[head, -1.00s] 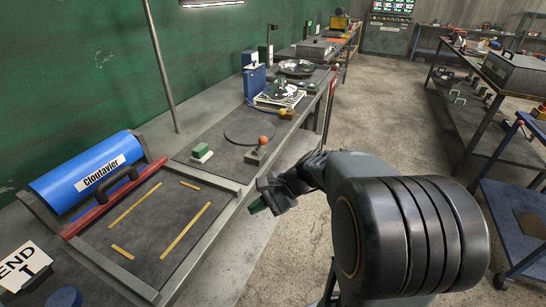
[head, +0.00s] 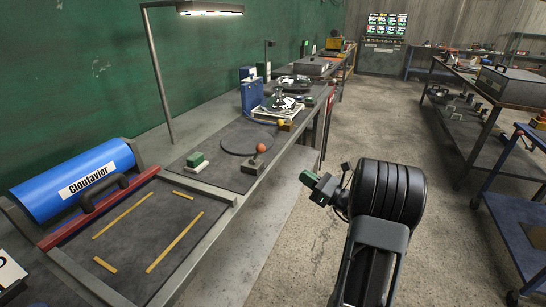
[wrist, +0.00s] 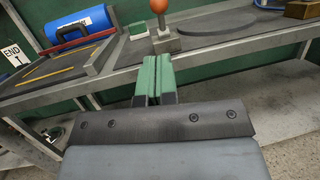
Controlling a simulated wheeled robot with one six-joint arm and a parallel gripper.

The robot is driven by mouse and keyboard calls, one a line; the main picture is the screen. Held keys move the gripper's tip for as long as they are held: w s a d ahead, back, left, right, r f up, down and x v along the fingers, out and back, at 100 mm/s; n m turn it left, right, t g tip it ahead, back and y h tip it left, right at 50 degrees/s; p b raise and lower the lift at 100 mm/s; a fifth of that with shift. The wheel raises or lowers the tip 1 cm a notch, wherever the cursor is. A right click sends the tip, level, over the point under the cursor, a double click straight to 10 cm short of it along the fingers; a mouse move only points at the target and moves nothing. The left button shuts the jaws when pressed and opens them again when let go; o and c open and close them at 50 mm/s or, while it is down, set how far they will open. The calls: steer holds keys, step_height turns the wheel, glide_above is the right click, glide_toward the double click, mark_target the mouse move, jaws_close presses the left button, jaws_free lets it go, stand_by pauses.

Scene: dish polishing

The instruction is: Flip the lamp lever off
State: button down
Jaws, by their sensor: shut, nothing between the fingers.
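The lamp (head: 210,10) hangs on a thin post at the back of the bench, and its underside is lit. A lever with an orange ball knob (head: 261,148) on a small grey base stands near the bench's front edge. The knob also shows in the wrist view (wrist: 158,6), straight ahead of and above the fingers. My gripper (head: 308,178) has green fingers, shut and empty, in front of the bench and apart from the lever. In the wrist view the shut fingers (wrist: 154,78) point toward the bench front, below the lever base.
A green and white block (head: 197,161) sits left of the lever. A round dark disc (head: 245,138) lies behind it. A blue roll labelled Cloutavier (head: 75,184) and a framed panel (head: 150,225) are on the left. The floor (head: 300,260) between the benches is clear.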

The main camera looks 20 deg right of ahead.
glide_toward(257, 154)
steer(key=w+a+r, duration=0.1)
steer(key=w+r, duration=0.2)
steer(key=w, duration=0.1)
steer(key=shift+w+a+r+p, duration=0.25)
steer(key=shift+a+r+p, duration=0.05)
steer(key=shift+a+r, duration=0.1)
steer(key=shift+d, duration=0.15)
